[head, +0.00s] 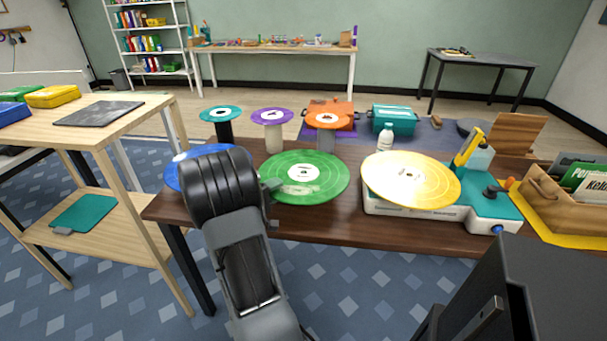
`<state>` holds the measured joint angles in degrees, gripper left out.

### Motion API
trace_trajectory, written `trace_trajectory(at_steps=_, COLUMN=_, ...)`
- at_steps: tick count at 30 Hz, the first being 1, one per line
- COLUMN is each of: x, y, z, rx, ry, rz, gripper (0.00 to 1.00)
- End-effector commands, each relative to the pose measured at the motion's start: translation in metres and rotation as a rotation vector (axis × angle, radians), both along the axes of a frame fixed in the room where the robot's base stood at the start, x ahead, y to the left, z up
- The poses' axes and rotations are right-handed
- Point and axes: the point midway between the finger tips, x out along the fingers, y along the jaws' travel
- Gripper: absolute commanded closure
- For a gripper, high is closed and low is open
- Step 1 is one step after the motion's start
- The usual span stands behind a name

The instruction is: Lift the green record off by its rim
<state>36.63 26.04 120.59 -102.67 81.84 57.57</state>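The green record (325,180), with a white label, lies level at the middle of the dark wooden table (330,228). What is under it is hidden. My gripper (273,186) is at the left rim of the green record, mostly hidden behind my own arm. A grey finger part shows right at the rim. I cannot tell whether the fingers are closed on it or only beside it.
A yellow record (428,190) lies on the turntable (487,204) at right. A blue record (174,178) is partly behind my arm. Teal (205,114), purple (287,115) and orange (318,107) records stand raised behind. A white bottle (385,138) stands behind, between the green and yellow records.

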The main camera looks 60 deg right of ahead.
Motion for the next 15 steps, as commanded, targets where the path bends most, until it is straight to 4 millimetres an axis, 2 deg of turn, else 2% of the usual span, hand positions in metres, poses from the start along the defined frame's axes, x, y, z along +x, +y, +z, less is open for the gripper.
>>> trace_trajectory(at_steps=9, x=-0.0011, y=-0.0029, z=-0.0003, rx=0.001, ry=0.001, rz=0.001, gripper=0.64)
trace_trajectory(at_steps=15, x=-0.0011, y=-0.0028, z=-0.0003, rx=0.001, ry=0.001, rz=0.0, gripper=0.83)
